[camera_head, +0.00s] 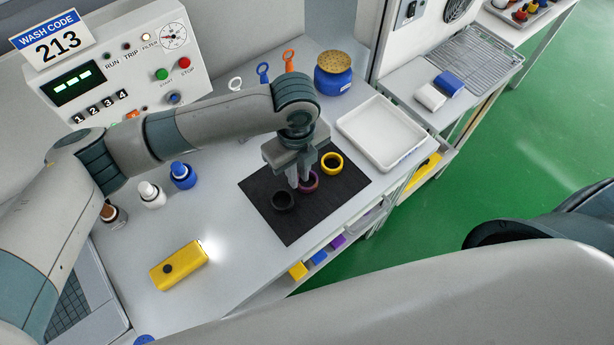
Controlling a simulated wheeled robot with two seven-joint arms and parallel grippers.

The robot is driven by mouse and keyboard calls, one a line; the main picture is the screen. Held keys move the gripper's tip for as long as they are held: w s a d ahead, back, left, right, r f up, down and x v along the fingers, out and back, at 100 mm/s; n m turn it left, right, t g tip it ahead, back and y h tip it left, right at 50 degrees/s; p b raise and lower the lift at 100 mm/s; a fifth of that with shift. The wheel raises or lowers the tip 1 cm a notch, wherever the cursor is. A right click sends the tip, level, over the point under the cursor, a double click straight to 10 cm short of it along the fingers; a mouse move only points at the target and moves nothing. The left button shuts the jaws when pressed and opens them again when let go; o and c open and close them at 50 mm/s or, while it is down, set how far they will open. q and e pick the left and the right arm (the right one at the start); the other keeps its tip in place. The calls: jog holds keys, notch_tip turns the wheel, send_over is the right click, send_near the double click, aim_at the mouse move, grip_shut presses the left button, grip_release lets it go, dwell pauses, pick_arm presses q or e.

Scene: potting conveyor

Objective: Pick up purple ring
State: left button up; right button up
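The purple ring (312,184) lies on a black mat (301,222), between a black ring (283,201) and a yellow ring (332,163). My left gripper (300,183) points down right over the purple ring, and its fingers hide part of it. The fingers look slightly apart, but I cannot tell whether they touch the ring. The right gripper does not show.
A white tray (349,123) stands just right of the mat. A blue jar (333,78) stands behind. Small bottles (183,176) and a yellow device (179,266) are to the left. A control panel (120,65) stands at the back left.

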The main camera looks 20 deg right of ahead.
pick_arm(q)
jog(key=shift+f+p, duration=0.3)
jog(key=shift+f, duration=1.1)
grip_shut()
jog(key=shift+r, duration=0.1)
jog(key=shift+r+b, duration=0.35)
jog(key=shift+r, duration=0.1)
jog(key=r, duration=0.1)
jog(key=r+b, duration=0.1)
jog(key=s+r, duration=0.1)
jog(key=shift+d+r+b, duration=0.1)
jog(key=shift+d+b, duration=0.2)
jog(key=s+d+r+b, duration=0.3)
jog(key=s+r, duration=0.3)
jog(key=s, duration=0.3)
jog(key=shift+s+d+r, duration=0.3)
jog(key=shift+d+r, duration=0.1)
jog(key=shift+d, duration=0.5)
